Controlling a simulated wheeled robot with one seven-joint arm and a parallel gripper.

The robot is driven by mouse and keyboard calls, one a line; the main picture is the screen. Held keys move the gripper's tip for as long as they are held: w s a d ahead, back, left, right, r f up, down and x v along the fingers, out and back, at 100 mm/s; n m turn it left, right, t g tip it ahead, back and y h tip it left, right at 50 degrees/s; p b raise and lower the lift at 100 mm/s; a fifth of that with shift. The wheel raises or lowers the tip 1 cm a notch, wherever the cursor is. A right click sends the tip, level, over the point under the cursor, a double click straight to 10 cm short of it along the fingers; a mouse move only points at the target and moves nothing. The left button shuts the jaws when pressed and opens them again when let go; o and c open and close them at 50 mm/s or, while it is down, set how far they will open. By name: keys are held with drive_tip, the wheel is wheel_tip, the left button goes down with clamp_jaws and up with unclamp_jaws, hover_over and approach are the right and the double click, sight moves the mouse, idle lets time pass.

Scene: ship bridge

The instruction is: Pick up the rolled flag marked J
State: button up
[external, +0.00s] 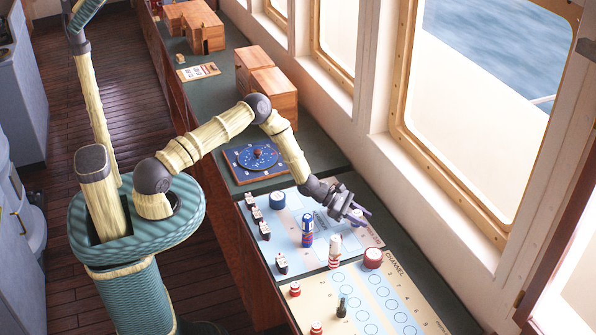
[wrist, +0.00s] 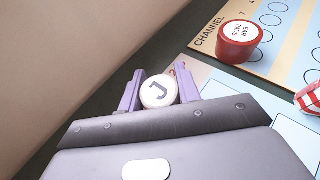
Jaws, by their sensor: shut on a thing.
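The rolled flag marked J (wrist: 158,92) shows its round white end with a dark J in the wrist view. It sits between the two purple fingers of my gripper (wrist: 159,88), which are shut on it. In the external view my gripper (external: 357,213) is over the window-side edge of the pale blue chart board (external: 290,226). A whitish end of the flag shows between the fingers there. The rest of the flag is largely hidden by the gripper, and I cannot tell whether it touches the board.
A blue roll (external: 307,231) and a red-and-white roll (external: 334,247) stand near my gripper. A red round pot (external: 373,258) with a white labelled top sits on the cream CHANNEL board (external: 350,290). The window wall is close on the right.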

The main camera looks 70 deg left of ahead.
sight(361, 214)
wheel_tip(361, 214, up, 8)
drive_tip(key=shift+b, duration=1.15)
